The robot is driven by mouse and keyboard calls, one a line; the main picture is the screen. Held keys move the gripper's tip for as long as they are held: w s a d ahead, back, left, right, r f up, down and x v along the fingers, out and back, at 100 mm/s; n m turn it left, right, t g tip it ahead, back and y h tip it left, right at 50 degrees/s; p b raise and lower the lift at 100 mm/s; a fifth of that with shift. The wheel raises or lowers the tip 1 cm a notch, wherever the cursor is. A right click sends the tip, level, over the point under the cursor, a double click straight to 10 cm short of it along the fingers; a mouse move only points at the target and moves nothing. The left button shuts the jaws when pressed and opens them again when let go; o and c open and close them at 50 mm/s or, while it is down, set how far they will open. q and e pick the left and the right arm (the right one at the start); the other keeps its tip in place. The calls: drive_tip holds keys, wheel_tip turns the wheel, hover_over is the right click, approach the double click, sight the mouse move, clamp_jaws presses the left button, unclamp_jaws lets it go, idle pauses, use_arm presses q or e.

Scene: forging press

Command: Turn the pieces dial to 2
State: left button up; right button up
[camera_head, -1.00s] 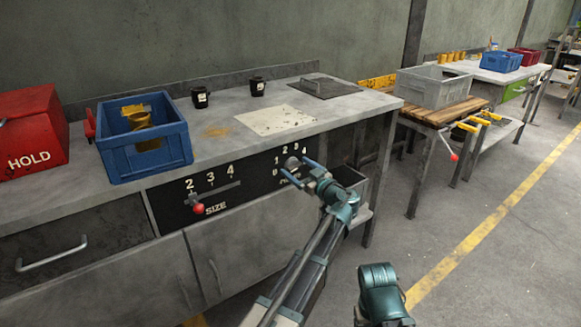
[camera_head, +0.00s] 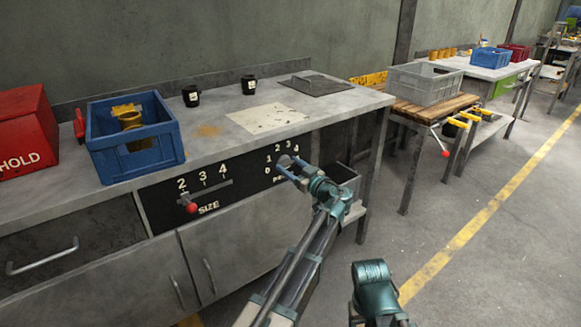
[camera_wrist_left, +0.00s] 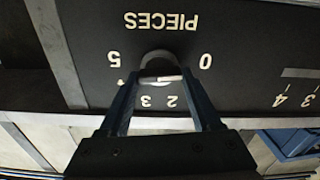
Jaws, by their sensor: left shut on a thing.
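The pieces dial is a round grey knob (camera_head: 285,161) on the black front panel (camera_head: 243,178) of the workbench. It also shows in the left wrist view (camera_wrist_left: 158,63), upside down, under the word PIECES. There 0, 2, 3 and 5 are readable around it; the 1 is hidden, apparently behind a finger. A pale bar crosses the knob, but I cannot tell which number it points to. My left gripper (camera_head: 290,170) is shut on the knob, one blue finger on each side, also in the left wrist view (camera_wrist_left: 159,76). My right gripper is out of view.
The size slider with a red knob (camera_head: 192,207) is left on the same panel. On the bench stand a blue crate (camera_head: 140,163), a red HOLD box (camera_head: 27,130) and two black cups (camera_head: 191,96). A grey bin (camera_head: 345,178) sits below right. The floor at right is clear.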

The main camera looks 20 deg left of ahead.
use_arm(q)
drive_tip(key=m, duration=0.7)
drive_tip(key=shift+w+d+m, duration=0.1)
drive_tip(key=shift+m, duration=0.2)
drive_tip(key=m, duration=0.3)
drive_tip(key=shift+f+m, duration=0.1)
drive_tip(key=shift+m, duration=2.1)
drive_tip(key=o, duration=1.4)
